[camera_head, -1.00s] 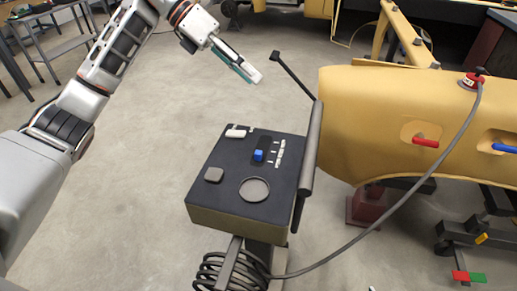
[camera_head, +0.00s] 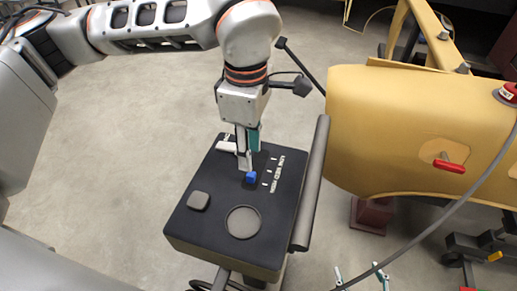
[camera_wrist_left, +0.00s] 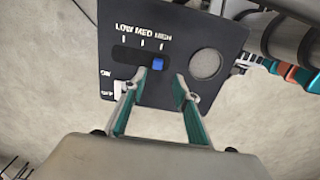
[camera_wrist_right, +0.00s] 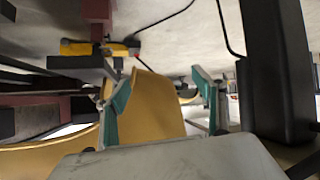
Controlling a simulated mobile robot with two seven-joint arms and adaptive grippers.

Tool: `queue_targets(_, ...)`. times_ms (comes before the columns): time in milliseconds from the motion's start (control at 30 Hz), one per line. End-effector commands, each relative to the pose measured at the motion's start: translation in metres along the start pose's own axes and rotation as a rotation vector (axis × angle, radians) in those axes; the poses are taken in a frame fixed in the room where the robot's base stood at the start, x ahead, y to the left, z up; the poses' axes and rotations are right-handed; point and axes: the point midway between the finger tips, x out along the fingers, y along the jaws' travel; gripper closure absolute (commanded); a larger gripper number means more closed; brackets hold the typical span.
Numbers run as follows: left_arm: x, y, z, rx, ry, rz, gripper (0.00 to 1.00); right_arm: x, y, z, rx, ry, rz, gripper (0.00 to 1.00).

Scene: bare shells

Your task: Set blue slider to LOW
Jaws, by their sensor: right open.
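The blue slider (camera_head: 251,177) sits in a dark slot on the black top of the control box (camera_head: 192,222). In the left wrist view the slider (camera_wrist_left: 158,64) stands by the HIGH mark, at the right end of the slot (camera_wrist_left: 128,54). LOW is at the left end, the far end in the head view. My left gripper (camera_head: 246,157) points down over the panel close to the slider. Its fingers (camera_wrist_left: 155,79) are open, one on each side of the slider; contact cannot be told. My right gripper (camera_head: 358,270) is open and empty at the bottom of the head view.
The panel also has a white ON/OFF switch (camera_head: 226,147), a grey square button (camera_head: 198,200) and a round disc (camera_head: 243,222). A grey bar (camera_head: 311,185) runs along its right edge. A yellow shell (camera_head: 395,130) with a red handle (camera_head: 449,166) stands right.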

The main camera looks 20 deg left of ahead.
Motion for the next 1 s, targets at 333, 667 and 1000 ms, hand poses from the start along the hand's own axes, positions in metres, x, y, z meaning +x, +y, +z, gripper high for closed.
queue_targets(333,0.029,-0.002,-0.001,0.003,0.005,-0.005,0.69,-0.007,-0.006,0.019,0.005,-0.034,-0.008,0.31)
queue_targets(667,0.072,-0.001,-0.001,0.002,0.003,-0.002,0.69,-0.005,-0.006,0.017,0.003,-0.033,-0.008,0.31)
queue_targets(1000,0.079,-0.001,-0.001,0.002,0.003,0.000,0.69,-0.005,-0.004,0.008,0.003,-0.017,-0.005,0.31)
